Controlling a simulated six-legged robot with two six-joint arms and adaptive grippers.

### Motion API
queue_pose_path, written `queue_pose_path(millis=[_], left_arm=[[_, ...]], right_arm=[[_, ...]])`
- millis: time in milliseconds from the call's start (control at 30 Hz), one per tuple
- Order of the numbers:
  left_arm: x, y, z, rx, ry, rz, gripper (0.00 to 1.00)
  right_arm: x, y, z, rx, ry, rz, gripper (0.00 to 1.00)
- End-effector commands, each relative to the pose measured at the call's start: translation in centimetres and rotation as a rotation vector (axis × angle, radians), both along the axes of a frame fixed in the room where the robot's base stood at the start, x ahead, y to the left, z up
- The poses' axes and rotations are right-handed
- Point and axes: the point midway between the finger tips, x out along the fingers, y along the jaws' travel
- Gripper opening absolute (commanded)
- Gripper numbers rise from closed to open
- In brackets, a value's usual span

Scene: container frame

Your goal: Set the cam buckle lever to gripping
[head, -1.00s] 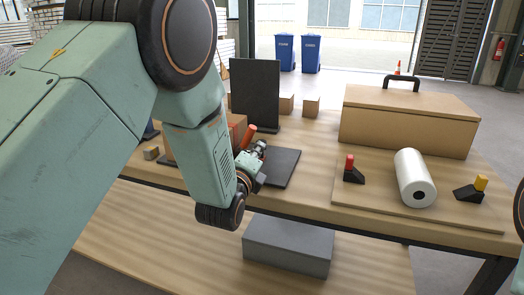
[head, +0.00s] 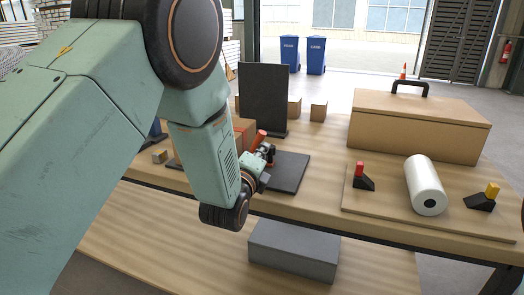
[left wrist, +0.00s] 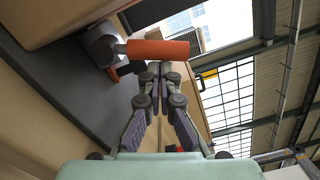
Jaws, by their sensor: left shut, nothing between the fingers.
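The orange cam buckle lever (head: 259,139) is a short cylinder standing tilted at the back left of a dark plate (head: 288,172) on the bench. In the left wrist view the lever (left wrist: 160,50) lies across, just past my fingertips, and joins a dark grey round housing (left wrist: 101,45). My left gripper (head: 270,150) is beside the lever, low over the plate. In the left wrist view my left gripper (left wrist: 160,68) has its fingertips together with nothing between them. I cannot tell whether they touch the lever. My arm hides part of the buckle. My right gripper is not in view.
A dark upright panel (head: 263,97) stands behind the lever, with cardboard boxes (head: 318,110) near it. To the right are a large brown case (head: 415,130), a white roll (head: 425,183), and red-topped (head: 361,177) and yellow-topped (head: 484,199) blocks. A grey box (head: 293,250) sits below.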

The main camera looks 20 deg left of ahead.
Motion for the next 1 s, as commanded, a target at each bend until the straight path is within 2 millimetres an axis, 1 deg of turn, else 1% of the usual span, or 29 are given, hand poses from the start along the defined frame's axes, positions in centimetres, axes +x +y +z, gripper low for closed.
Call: queue_pose_path(millis=[267, 467, 667, 1000], left_arm=[[0.1, 0.3, 0.3, -0.046, 0.001, 0.001, 0.00], [0.1, 0.8, 0.6, -0.114, 0.003, 0.003, 0.00], [0.1, 1.6, 1.2, -0.248, 0.008, 0.004, 0.00], [0.2, 3.4, 1.9, -0.552, 0.018, 0.004, 0.00]], right_arm=[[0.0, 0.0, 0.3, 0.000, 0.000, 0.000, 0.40], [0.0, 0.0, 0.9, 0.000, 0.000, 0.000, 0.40], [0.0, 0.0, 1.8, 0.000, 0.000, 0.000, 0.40], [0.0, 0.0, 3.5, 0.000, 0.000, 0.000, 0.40]])
